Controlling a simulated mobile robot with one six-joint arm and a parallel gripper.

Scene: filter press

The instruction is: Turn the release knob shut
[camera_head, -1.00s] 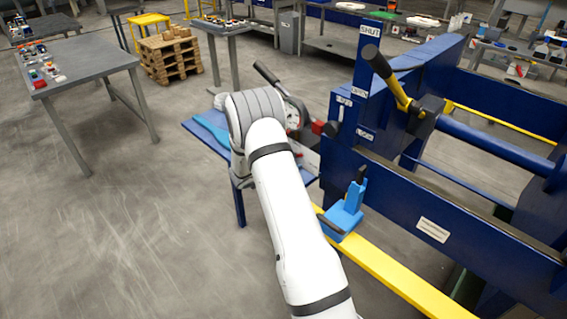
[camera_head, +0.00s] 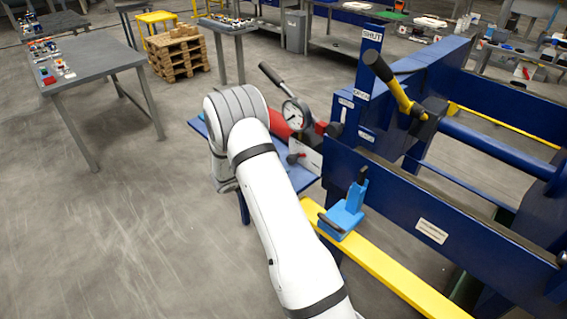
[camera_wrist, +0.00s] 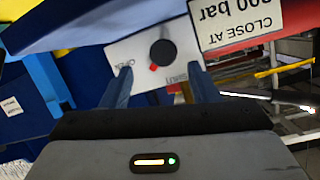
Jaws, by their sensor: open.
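The release knob (camera_wrist: 163,52) is round and black with a small red mark at its lower edge in the wrist view. In the head view the dark knob (camera_head: 293,158) shows in front of the white plate (camera_head: 308,157), below a round gauge. My gripper (camera_wrist: 160,72) is open, with one finger on either side of the knob in the picture. I cannot tell whether either finger touches it. My gripper is hidden behind my arm in the head view.
Beside the knob are a pressure gauge (camera_head: 295,115), a red cylinder (camera_head: 276,124) and a dark lever handle (camera_head: 272,74). A "CLOSE AT 300 bar" label (camera_wrist: 235,18) appears upside down. The blue press frame (camera_head: 400,185) stands right. Open floor (camera_head: 110,230) lies left.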

